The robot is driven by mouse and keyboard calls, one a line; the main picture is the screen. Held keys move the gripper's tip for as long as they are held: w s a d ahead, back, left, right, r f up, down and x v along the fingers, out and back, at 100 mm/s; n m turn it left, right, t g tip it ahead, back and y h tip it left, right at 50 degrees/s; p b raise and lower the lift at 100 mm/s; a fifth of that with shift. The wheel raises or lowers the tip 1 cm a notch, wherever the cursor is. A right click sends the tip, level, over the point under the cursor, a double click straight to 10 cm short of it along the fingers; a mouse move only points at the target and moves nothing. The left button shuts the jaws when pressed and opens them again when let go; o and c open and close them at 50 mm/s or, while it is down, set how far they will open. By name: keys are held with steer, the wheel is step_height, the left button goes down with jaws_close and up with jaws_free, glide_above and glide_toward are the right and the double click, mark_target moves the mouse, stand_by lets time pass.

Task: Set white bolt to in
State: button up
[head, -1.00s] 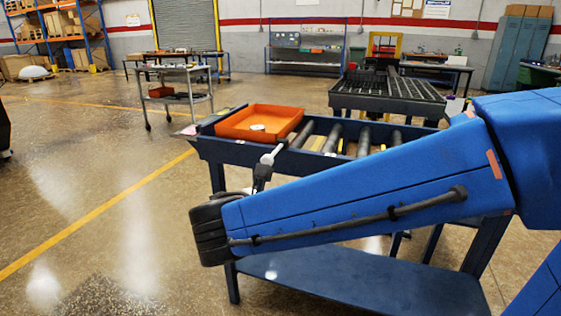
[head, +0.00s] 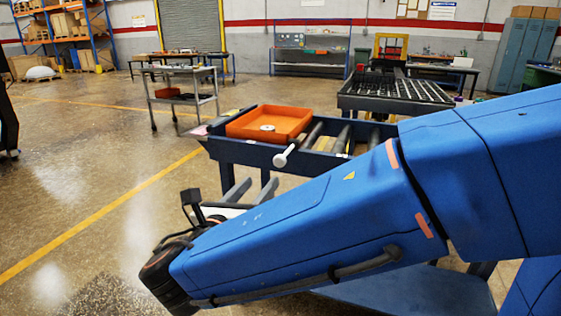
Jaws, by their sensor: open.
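The white bolt (head: 284,157) is a short white pin with a round end, at the front rail of the blue roller cart (head: 228,151). It sticks out from the rail toward me, slanting down to the left. How far in it sits, I cannot tell. My gripper (head: 251,187) is below and left of the bolt, apart from it, in front of the cart. Its two grey fingers are spread and nothing shows between them. My wrist and forearm partly hide the gripper's base and the cart's lower part.
An orange tray (head: 300,112) with a small pale round part (head: 267,127) in it sits on the cart, left of the rollers (head: 343,138). A black grid table (head: 395,92) stands behind. A grey trolley (head: 178,100) stands farther back left. The floor at left is clear.

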mark_target(278, 162)
steer(key=x, duration=1.4)
steer(key=shift+s, duration=0.1)
